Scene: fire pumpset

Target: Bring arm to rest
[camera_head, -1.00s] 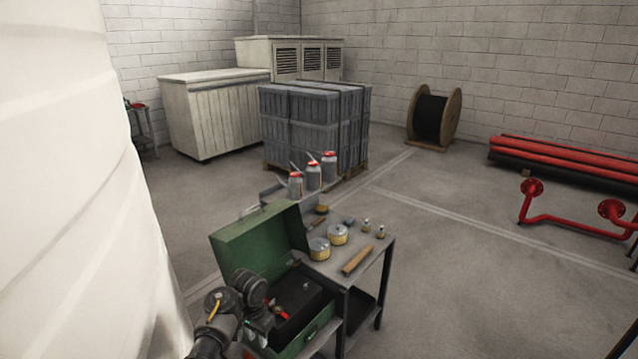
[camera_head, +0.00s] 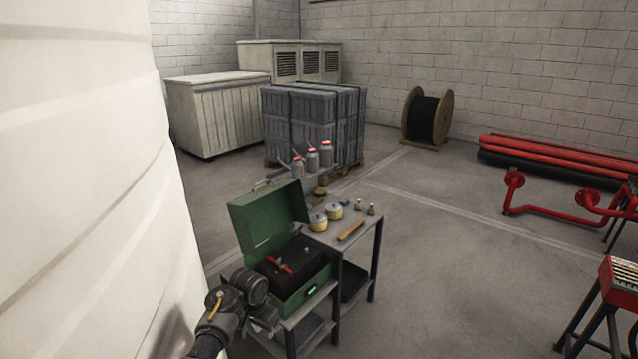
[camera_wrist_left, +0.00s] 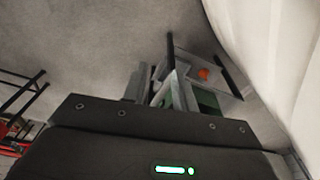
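My left arm comes in at the bottom left of the head view. Its gripper (camera_head: 266,322) is beside the near left side of the open green toolbox (camera_head: 262,232). In the left wrist view two grey fingers (camera_wrist_left: 158,90) stand apart, with nothing seen held between them. The toolbox sits on a grey metal cart (camera_head: 325,300), its lid up, with a red-handled item (camera_head: 281,266) on the black insert inside. My right gripper is not in view.
A large white tank (camera_head: 90,180) fills the left, close to my left arm. Red pipes (camera_head: 560,158) and a red box on a stand (camera_head: 620,280) are at right. The middle floor is clear.

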